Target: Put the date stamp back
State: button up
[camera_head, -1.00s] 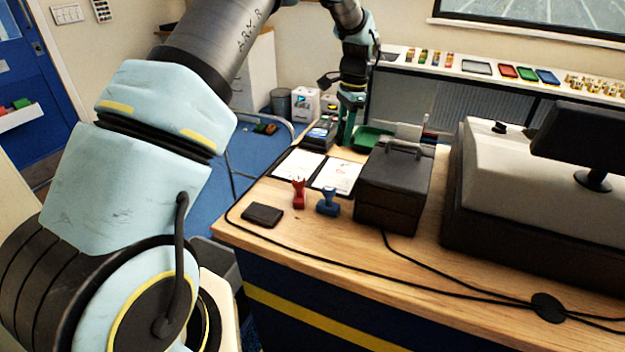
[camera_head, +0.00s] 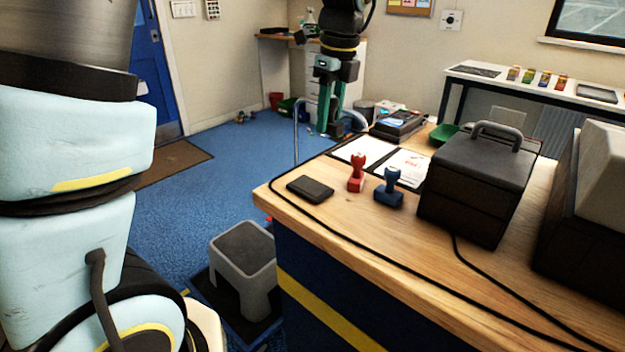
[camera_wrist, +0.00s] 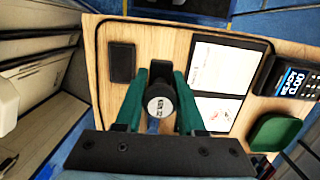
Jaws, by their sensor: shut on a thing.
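My gripper (camera_head: 331,131) has green fingers and hangs beyond the counter's far left edge in the head view. In the wrist view my gripper (camera_wrist: 160,95) is shut on a small dark thing with a round, pale, printed top, which looks like the date stamp (camera_wrist: 160,105). Its lower part is hidden. In the head view a red stamp (camera_head: 356,174) and a blue stamp (camera_head: 389,188) stand upright on the wooden counter (camera_head: 330,226). A flat black pad (camera_head: 310,188) lies left of them; it also shows in the wrist view (camera_wrist: 122,62).
A clipboard with white sheets (camera_head: 405,167) lies behind the stamps. A black box with a handle (camera_head: 478,180) stands to their right. A card terminal (camera_head: 398,126) and a green tray (camera_head: 443,134) are farther back. A cable runs along the front edge. A grey stool (camera_head: 243,260) stands on the floor.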

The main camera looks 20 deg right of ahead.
send_over(325, 172)
notch_tip(325, 172, down, 5)
jog(key=shift+s+f+p, duration=0.15)
jog(key=shift+p, duration=0.3)
jog(key=shift+d+f+p, duration=0.1)
jog(key=shift+f+p, duration=0.2)
jog(key=shift+f, duration=1.8)
jog(key=shift+f, duration=0.2)
jog(key=o, duration=1)
jog(key=shift+o, duration=0.2)
